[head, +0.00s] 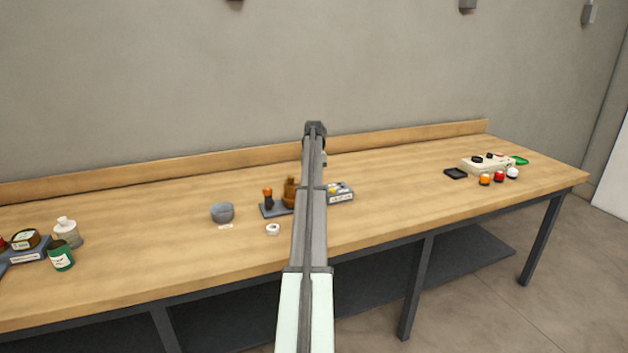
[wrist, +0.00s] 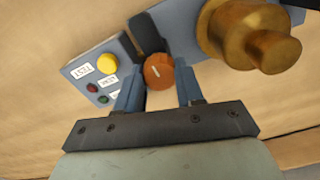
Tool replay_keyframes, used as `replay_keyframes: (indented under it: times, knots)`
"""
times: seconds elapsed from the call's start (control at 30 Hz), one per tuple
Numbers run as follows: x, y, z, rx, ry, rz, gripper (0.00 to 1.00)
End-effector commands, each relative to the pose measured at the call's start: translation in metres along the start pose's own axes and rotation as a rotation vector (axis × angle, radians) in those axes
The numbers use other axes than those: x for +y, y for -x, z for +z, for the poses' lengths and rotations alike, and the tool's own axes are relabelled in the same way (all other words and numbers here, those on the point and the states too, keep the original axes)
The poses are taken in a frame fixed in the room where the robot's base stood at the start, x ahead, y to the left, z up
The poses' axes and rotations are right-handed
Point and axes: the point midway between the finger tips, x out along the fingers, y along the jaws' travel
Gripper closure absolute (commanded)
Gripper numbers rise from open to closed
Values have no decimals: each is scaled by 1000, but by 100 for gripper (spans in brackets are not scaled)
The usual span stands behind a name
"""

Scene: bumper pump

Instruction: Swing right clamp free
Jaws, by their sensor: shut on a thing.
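In the wrist view, the right clamp (wrist: 159,72) shows as a round orange-brown knob at the end of a dark bar. My gripper (wrist: 158,86) has its two blue fingers on either side of this knob and is shut on it. The brass pump body (wrist: 250,35) stands to the right of the clamp, close by. In the head view, the brass pump (head: 290,192) stands on a dark base with an orange-topped black clamp (head: 267,196) on its left. My arm hides the right clamp and my gripper there.
A panel with a yellow button (wrist: 107,64) and labels lies just left of the clamp in the wrist view. A grey round object (head: 222,212) and a white ring (head: 273,229) are left of the pump. A white box (head: 486,164) stands far right.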

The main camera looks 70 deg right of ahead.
Motion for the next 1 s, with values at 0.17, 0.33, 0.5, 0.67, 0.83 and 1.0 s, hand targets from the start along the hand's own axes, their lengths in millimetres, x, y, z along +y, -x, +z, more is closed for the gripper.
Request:
replay_keyframes:
  times: [0.17,0.33,0.5,0.67,0.83,1.0]
  knots:
    - [0,0,0,0,2,0,93]
    - [0,0,0,0,2,0,56]
    - [0,0,0,0,1,0,40]
    - [0,0,0,0,1,0,37]
    - [0,2,0,1,0,0,37]
    - [0,20,-1,2,0,0,37]
